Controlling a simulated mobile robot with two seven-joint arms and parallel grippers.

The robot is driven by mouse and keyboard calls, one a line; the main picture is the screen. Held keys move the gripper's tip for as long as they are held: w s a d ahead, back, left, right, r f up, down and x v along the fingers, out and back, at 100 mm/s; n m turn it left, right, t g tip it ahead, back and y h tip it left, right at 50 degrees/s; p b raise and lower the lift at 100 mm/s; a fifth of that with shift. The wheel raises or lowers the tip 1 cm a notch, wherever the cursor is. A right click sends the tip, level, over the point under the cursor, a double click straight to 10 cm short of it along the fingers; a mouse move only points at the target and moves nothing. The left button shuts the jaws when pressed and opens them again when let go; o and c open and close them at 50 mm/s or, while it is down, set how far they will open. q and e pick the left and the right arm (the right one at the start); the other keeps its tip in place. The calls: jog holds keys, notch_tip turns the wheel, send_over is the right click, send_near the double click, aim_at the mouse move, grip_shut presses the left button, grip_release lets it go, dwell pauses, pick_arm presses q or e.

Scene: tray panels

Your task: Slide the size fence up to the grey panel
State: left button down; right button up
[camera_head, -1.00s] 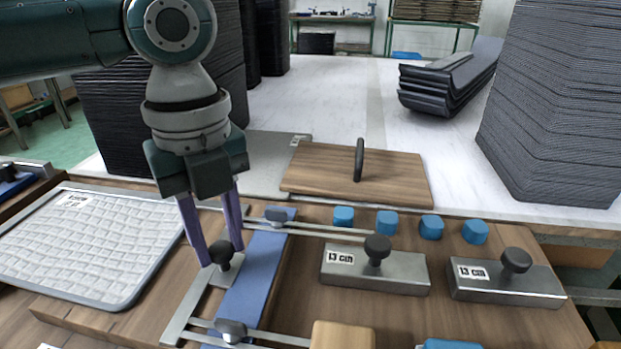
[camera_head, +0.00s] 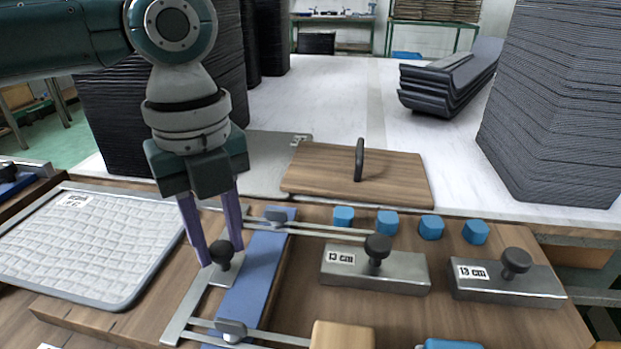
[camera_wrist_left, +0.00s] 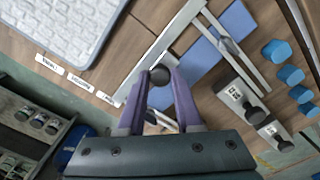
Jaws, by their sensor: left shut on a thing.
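The size fence, a metal bar (camera_head: 178,318) with a black knob (camera_head: 221,250), lies beside a blue strip (camera_head: 255,270) on the wooden board. My left gripper (camera_head: 222,258) points down with its purple fingers shut on the knob. The knob also shows between the fingertips in the left wrist view (camera_wrist_left: 159,74). A pale grey woven panel with a darker grey rim (camera_head: 150,275) lies left of the fence, with a gap of bare wood between them. Its small label is not legible. My right gripper is not in view.
Two metal blocks marked 13 cm (camera_head: 340,278) (camera_head: 505,290) with black knobs stand right of the fence. Several blue pegs (camera_head: 387,223) line the board's back. A wooden lid with a handle (camera_head: 320,170) and tall dark stacks (camera_head: 555,110) stand behind.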

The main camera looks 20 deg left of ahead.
aim_at(177, 263)
pick_arm(q)
jog(key=shift+a+r, duration=0.1)
jog(key=shift+a, duration=0.05)
jog(key=a+p, duration=0.1)
jog(key=s+a+p, duration=0.1)
jog(key=a, duration=0.1)
jog(key=a+p, duration=0.2)
jog(key=shift+s+a, duration=0.25)
jog(key=shift+a, duration=0.25)
jog(key=c, duration=0.6)
grip_release()
notch_tip(177, 263, up, 10)
jog(key=shift+f+p, duration=0.1)
jog(key=shift+p, duration=0.9)
